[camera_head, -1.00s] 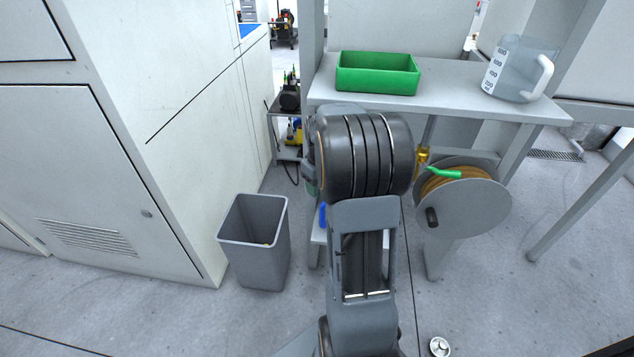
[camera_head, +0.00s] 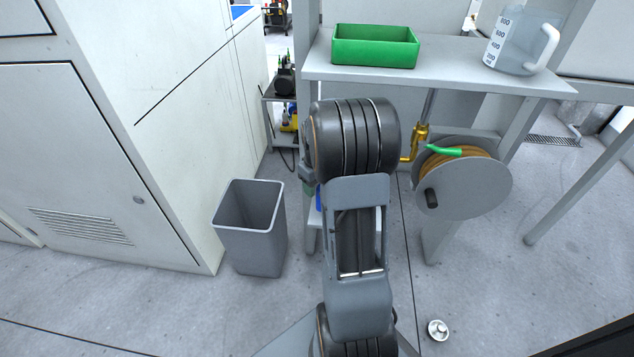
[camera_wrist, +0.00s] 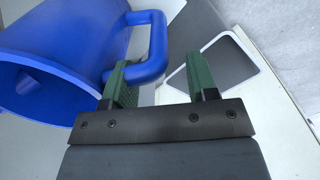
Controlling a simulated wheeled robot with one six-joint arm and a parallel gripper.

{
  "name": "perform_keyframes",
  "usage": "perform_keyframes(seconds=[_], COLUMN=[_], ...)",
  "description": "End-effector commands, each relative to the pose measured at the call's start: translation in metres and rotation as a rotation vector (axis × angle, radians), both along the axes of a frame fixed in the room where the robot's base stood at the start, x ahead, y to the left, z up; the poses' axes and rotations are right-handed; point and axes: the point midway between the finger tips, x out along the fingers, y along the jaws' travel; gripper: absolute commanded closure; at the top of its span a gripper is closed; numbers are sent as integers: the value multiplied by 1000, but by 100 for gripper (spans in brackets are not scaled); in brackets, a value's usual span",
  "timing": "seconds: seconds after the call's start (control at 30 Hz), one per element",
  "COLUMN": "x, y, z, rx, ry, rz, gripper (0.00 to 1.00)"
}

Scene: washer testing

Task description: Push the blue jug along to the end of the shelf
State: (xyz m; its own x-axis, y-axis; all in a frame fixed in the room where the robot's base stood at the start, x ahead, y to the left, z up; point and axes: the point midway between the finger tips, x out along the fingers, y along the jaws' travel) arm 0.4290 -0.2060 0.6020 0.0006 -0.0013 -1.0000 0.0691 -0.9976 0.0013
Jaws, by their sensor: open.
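The blue jug (camera_wrist: 70,45) fills the upper left of the wrist view, with its handle (camera_wrist: 157,45) pointing right. My gripper (camera_wrist: 160,85) is open there, with two green fingers apart. The left finger is right at the lower part of the handle; I cannot tell whether they touch. The right finger stands clear to the right. In the head view only a sliver of blue (camera_head: 319,198) shows beside my arm at a low shelf (camera_head: 316,218), mostly hidden.
A green bin (camera_head: 375,47) and a clear measuring jug (camera_head: 522,42) stand on the upper shelf (camera_head: 450,75). A hose reel (camera_head: 470,188) hangs below right. A grey waste bin (camera_head: 252,225) stands on the floor left, by a white cabinet (camera_head: 80,150).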

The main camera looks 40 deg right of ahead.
Motion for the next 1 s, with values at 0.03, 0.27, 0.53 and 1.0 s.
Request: perform_keyframes(seconds=[0.03, 0.27, 0.53, 1.0], x=[0, 0, 0, 0], y=[0, 0, 0, 0], z=[0, 0, 0, 0], rx=[0, 0, 0, 0], ry=[0, 0, 0, 0], rz=[0, 0, 0, 0], gripper=[47, 48, 74, 100])
